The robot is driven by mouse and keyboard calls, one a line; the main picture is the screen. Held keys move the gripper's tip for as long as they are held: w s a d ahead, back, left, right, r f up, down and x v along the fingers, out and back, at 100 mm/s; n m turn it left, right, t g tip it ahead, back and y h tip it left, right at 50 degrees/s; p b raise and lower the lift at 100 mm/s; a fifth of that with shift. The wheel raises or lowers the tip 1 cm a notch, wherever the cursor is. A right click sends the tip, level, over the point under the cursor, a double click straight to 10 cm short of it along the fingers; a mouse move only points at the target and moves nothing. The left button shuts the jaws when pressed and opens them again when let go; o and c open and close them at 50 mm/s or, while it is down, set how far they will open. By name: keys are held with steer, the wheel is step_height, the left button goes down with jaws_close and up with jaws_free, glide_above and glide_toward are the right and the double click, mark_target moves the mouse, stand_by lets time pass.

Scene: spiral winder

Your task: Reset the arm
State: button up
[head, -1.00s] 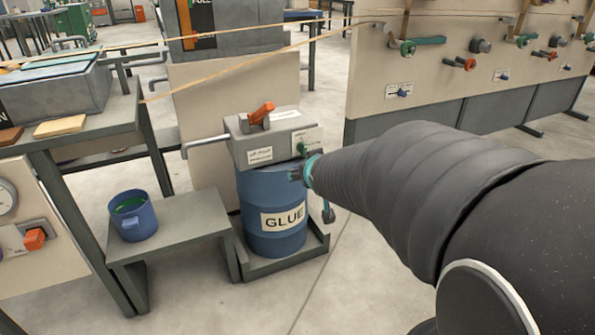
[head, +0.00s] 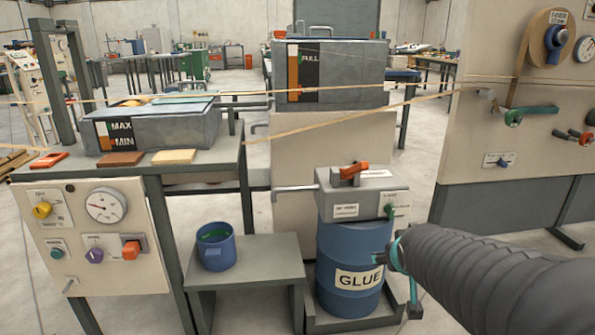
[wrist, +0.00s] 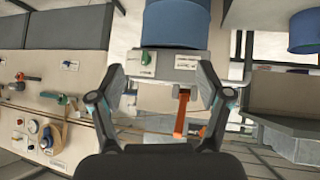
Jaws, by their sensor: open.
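My arm comes in from the right in the head view, with my gripper (head: 394,256) at its end beside the blue glue barrel (head: 352,262). In the wrist view my gripper (wrist: 160,100) has its two fingers spread wide with nothing between them touching. Beyond the fingers is the grey box (head: 365,193) on top of the barrel, with a green knob (wrist: 145,58) and an orange-red lever (wrist: 181,112). The lever (head: 350,171) also shows on top of the box in the head view. Part of the barrel is hidden by my gripper.
A blue bucket (head: 215,247) stands on a low grey bench (head: 262,262) left of the barrel. A control panel (head: 98,235) with dial and knobs is at the left. A beige panel (head: 520,130) with levers stands right. Tan strands cross above the barrel.

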steer(key=s+a+r+g+y, duration=0.1)
steer(key=s+a, duration=0.4)
steer(key=s, duration=0.4)
steer(key=s+a+r+n+g+y+p, duration=0.1)
steer(key=s+a+g, duration=0.1)
steer(key=s+a, duration=0.3)
steer(key=shift+s+a+y, duration=0.15)
steer(key=shift+s+y, duration=0.15)
steer(key=shift+s, duration=1.9)
